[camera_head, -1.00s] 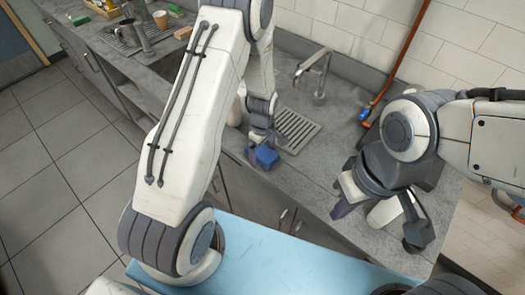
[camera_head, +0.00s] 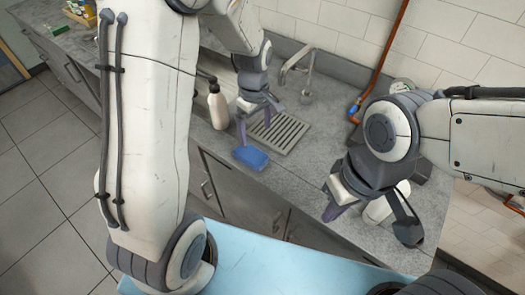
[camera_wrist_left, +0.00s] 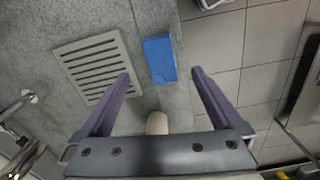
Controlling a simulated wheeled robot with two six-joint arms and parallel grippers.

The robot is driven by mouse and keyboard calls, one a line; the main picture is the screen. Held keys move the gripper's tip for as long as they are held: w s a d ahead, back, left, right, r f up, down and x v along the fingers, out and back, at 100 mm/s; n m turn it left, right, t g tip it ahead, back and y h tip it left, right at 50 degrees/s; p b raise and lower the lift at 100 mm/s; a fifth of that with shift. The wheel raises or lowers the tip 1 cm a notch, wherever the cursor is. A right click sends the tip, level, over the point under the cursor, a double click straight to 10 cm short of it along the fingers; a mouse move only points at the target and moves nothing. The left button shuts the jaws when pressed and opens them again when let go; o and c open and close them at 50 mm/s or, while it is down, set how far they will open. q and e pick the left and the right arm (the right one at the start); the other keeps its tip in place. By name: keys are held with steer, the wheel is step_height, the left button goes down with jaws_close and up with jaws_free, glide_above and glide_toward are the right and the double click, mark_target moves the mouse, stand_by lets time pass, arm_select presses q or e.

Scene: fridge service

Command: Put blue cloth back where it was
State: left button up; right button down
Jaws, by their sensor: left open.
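The blue cloth (camera_head: 251,157) lies as a flat, block-like shape on the grey counter, close to its front edge, in front of the slotted drain plate. In the left wrist view the cloth (camera_wrist_left: 160,60) lies beyond my fingertips, within the gap between them. My left gripper (camera_head: 258,117) is open and empty, a little above and behind the cloth; its fingers also show in the left wrist view (camera_wrist_left: 160,78). My right gripper (camera_head: 370,221) has its fingers spread around or above a white cylinder (camera_head: 383,204); whether it touches the cylinder I cannot tell.
A white bottle (camera_head: 217,106) with a dark pump stands left of my left gripper. The slotted drain plate (camera_head: 280,133) and tap (camera_head: 300,68) are behind the cloth. An orange pipe (camera_head: 385,50) runs down the wall. A light-blue surface (camera_head: 262,268) is in front.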

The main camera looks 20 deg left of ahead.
arm_select(q)
steer(key=s+d+r+m, duration=0.3)
steer(key=s+d+m, duration=0.1)
steer(key=s+m, duration=0.2)
steer(key=s+d+r+m, duration=0.3)
steer(key=s+d+m, duration=0.1)
steer(key=s+m, duration=0.3)
steer(key=s+d+r+m+h, duration=0.1)
steer(key=s+d+r+m, duration=0.2)
steer(key=s+m, duration=0.3)
steer(key=s, duration=0.3)
steer(key=shift+s+d+r+m, duration=0.15)
steer(key=shift+s+d+m, duration=0.15)
steer(key=shift+d+m, duration=0.1)
steer(key=shift+f+b, duration=0.9)
